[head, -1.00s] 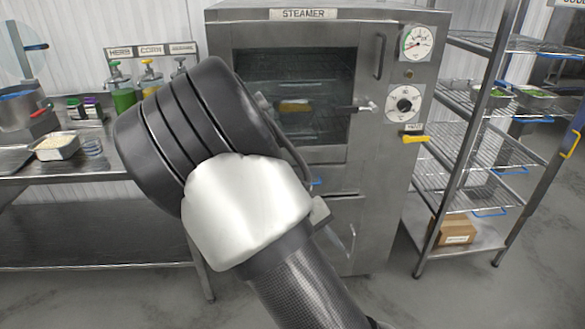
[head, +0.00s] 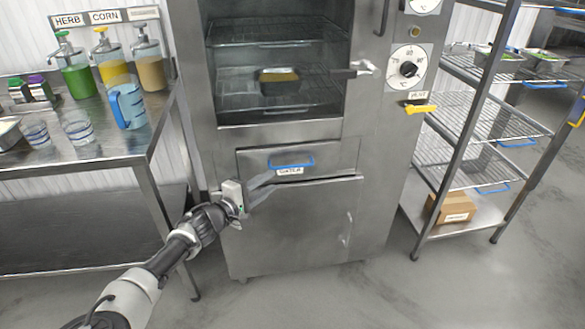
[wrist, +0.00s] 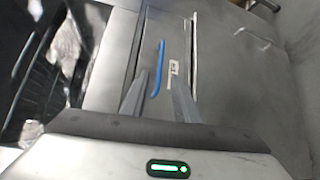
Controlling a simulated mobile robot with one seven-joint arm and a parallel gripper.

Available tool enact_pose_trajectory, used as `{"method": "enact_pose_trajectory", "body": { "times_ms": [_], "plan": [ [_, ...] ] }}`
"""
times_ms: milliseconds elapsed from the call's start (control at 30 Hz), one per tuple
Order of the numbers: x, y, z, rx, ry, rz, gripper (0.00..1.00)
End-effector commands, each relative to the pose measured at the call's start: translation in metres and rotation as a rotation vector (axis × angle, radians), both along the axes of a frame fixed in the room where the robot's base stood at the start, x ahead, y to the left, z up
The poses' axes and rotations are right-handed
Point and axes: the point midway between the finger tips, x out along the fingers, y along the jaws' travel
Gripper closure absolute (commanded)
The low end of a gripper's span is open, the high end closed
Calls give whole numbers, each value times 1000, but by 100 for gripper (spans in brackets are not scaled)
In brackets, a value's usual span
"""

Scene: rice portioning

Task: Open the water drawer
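The water drawer (head: 250,163) is a wide metal front below the steamer's chamber, with a blue handle (head: 293,163) and a small label under it. It looks shut. My gripper (head: 272,178) is just left of and below the handle, its fingers pointing toward it. In the wrist view, my gripper (wrist: 160,85) has its two fingers apart, with the blue handle (wrist: 158,68) showing between and beyond them. I cannot tell whether a finger touches the handle or the drawer front.
The steamer (head: 300,225) has a pan inside its chamber and a yellow-handled valve (head: 420,108) at right. A metal table (head: 110,150) with a measuring jug (head: 127,106) and dispensers stands left. A wire shelf rack (head: 480,150) stands right. The floor in front is clear.

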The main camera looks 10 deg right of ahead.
Motion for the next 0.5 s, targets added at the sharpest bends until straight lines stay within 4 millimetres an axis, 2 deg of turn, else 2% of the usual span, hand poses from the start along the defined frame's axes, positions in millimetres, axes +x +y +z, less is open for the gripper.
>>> {"method": "enact_pose_trajectory", "body": {
  "times_ms": [33,300,500],
  "plan": [
    [8,-10,-4,-1,0,-4,72],
    [49,-53,-12,-1,1,-4,72],
    [75,-78,-17,-1,1,-3,72]
  ]
}}
